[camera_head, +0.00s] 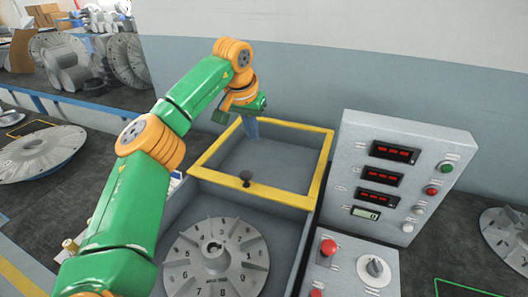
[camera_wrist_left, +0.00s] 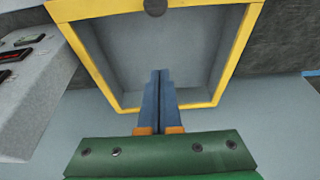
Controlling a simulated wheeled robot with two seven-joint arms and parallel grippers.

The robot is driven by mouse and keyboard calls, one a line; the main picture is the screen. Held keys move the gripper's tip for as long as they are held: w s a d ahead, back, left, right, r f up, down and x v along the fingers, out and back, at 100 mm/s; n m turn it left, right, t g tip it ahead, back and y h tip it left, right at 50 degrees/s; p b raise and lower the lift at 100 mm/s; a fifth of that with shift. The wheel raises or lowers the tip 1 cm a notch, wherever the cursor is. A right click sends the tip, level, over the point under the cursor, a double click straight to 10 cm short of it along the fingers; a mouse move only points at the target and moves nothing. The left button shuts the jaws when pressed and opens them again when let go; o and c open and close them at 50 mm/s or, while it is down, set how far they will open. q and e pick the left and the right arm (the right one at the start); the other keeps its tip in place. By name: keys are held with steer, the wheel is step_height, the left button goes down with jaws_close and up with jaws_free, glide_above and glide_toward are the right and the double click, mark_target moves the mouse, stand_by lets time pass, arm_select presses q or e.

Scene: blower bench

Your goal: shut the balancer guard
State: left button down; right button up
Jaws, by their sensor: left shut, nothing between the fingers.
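The balancer guard is a yellow frame (camera_head: 258,194) around a grey-looking panel, with a black knob (camera_head: 246,178) on its front bar. It lies over the rear part of the grey balancer box, and the numbered rotor (camera_head: 215,258) in the front part is uncovered. My left gripper (camera_head: 253,136) is at the guard's far bar, fingers together and empty, pointing down. In the left wrist view the shut fingers (camera_wrist_left: 160,75) overlap the yellow bar (camera_wrist_left: 198,105) and reach inside the frame's outline. I cannot tell if they touch it. My right gripper is not in view.
A control panel (camera_head: 398,165) with red displays stands right of the guard. A lower box with a red button (camera_head: 328,247) and a dial (camera_head: 374,268) is in front of it. A finned disc (camera_head: 40,153) lies at left; another part (camera_head: 507,238) lies at far right.

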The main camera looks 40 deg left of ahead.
arm_select(q)
steer(key=x, duration=0.3)
steer(key=s+p+x, duration=0.1)
steer(key=x, duration=0.4)
steer(key=shift+f+p, duration=0.3)
steer(key=shift+f, duration=0.25)
steer(key=shift+s, duration=0.35)
steer(key=s, duration=0.1)
steer(key=s+p, duration=0.1)
steer(key=s, duration=0.1)
steer(key=shift+s+d+r, duration=0.2)
steer(key=shift+s+d, duration=0.05)
steer(key=shift+d, duration=0.15)
steer(key=shift+w+f, duration=0.1)
steer(key=shift+w, duration=0.05)
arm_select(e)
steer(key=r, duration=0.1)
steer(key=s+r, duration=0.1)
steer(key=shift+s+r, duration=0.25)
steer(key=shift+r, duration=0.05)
arm_select(q)
steer(key=shift+d, duration=0.15)
